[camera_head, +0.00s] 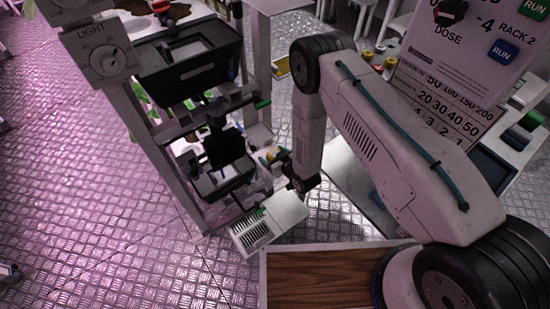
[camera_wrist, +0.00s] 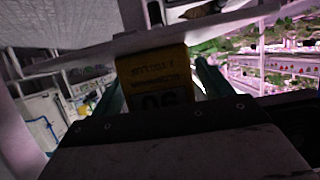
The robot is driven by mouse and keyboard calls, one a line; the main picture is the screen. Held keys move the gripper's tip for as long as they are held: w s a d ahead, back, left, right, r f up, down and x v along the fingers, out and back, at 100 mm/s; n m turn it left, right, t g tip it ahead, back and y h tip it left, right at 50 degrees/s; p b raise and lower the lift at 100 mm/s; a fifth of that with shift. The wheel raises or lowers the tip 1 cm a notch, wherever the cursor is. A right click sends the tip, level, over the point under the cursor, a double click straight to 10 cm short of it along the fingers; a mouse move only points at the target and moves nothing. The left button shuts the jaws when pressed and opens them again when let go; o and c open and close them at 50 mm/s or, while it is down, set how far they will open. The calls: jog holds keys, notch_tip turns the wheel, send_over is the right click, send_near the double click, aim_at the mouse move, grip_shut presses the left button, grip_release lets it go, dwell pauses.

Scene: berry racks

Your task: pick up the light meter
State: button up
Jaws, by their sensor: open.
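A yellow block with dark printed lettering (camera_wrist: 160,80), which may be the light meter, fills the middle of the wrist view. My gripper (camera_wrist: 158,85) is open, with one green finger on each side of the block. Whether either finger touches it is too dark to tell. The block's lower part is hidden behind the dark palm. In the head view a small yellow patch (camera_head: 271,157) shows by the end of my arm, beside the rack; it is too small to read.
A rack with black bins (camera_head: 190,72) and a LIGHT dial panel (camera_head: 104,58) stands left of my arm. A dose sign (camera_head: 465,45) and bench are at right. A wooden-topped surface (camera_head: 320,280) is in front.

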jog(key=shift+w+a, duration=0.1)
jog(key=shift+c, duration=0.4)
jog(key=c, duration=1.2)
jog(key=shift+o, duration=0.2)
